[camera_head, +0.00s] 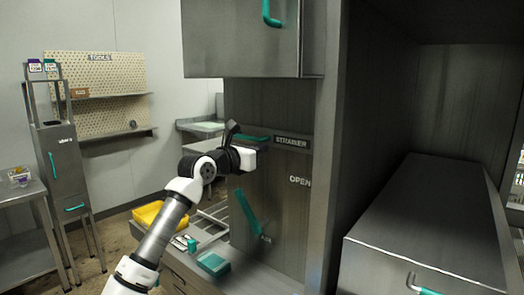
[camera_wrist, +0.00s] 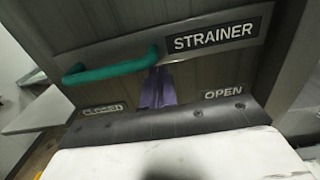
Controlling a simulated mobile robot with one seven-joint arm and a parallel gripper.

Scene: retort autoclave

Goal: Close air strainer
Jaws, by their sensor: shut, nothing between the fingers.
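The teal strainer handle (camera_wrist: 112,67) is on a grey metal panel in the wrist view, left of the STRAINER label (camera_wrist: 216,37). It lies nearly level, with its left end above the CLOSED label (camera_wrist: 103,109). The OPEN label (camera_wrist: 223,92) is to the lower right. My gripper (camera_wrist: 157,86) is shut and empty, its purple fingers just below the handle's right end; I cannot tell whether they touch it. In the head view the handle (camera_head: 253,138) shows beside the STRAINER label (camera_head: 292,142), with my gripper (camera_head: 244,157) just below it.
A teal air lever (camera_head: 248,212) slants on the same panel, lower down. A metal cabinet with a teal handle (camera_head: 271,14) hangs above. A grey post (camera_head: 332,150) and a large metal box (camera_head: 430,220) stand to the right. A yellow object (camera_head: 160,214) lies at lower left.

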